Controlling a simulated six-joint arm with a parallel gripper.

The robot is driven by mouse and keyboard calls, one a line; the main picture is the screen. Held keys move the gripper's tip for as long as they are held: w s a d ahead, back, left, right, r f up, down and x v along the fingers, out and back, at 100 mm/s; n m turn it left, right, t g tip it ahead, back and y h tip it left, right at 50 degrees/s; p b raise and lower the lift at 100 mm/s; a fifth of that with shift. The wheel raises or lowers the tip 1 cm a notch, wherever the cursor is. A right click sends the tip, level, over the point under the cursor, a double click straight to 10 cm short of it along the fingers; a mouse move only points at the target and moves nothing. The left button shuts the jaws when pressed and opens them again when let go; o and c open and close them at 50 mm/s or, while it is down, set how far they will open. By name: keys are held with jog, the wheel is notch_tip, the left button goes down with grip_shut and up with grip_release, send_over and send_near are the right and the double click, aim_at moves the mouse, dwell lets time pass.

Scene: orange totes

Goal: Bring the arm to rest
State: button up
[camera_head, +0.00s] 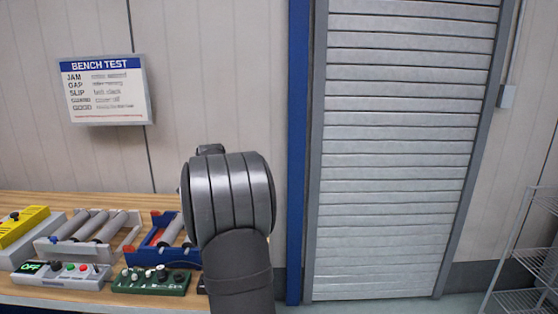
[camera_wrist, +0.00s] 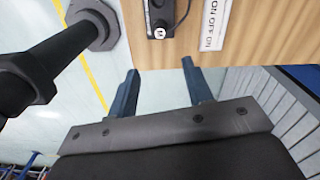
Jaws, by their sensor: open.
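My gripper (camera_wrist: 158,90) shows in the wrist view with its two dark blue-grey fingers well apart and nothing between them. The fingertips point toward the edge of a wooden bench (camera_wrist: 235,45), and I cannot tell how far they are from it. In the head view my arm rises from the bottom centre, in front of the bench's right end (camera_head: 170,296). Its grey rounded joint faces the camera, and the gripper itself is hidden there.
The bench carries grey rollers (camera_head: 88,228), a blue roller frame (camera_head: 160,247), a green control board (camera_head: 150,281) and a yellow box (camera_head: 22,226). A blue post (camera_head: 298,150) and a shutter (camera_head: 400,150) stand behind. A wire rack (camera_head: 525,268) is at right.

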notch_tip(320, 180, down, 15)
jog(key=shift+r, duration=0.2)
notch_tip(320, 180, up, 7)
jog(key=shift+f, duration=0.1)
jog(key=shift+s+a+r, duration=0.15)
jog(key=shift+a+r, duration=0.4)
jog(key=shift+r, duration=0.2)
jog(key=shift+s+a+r, duration=0.1)
jog(key=shift+a+r, duration=0.4)
jog(key=shift+r, duration=0.2)
jog(key=shift+o, duration=0.2)
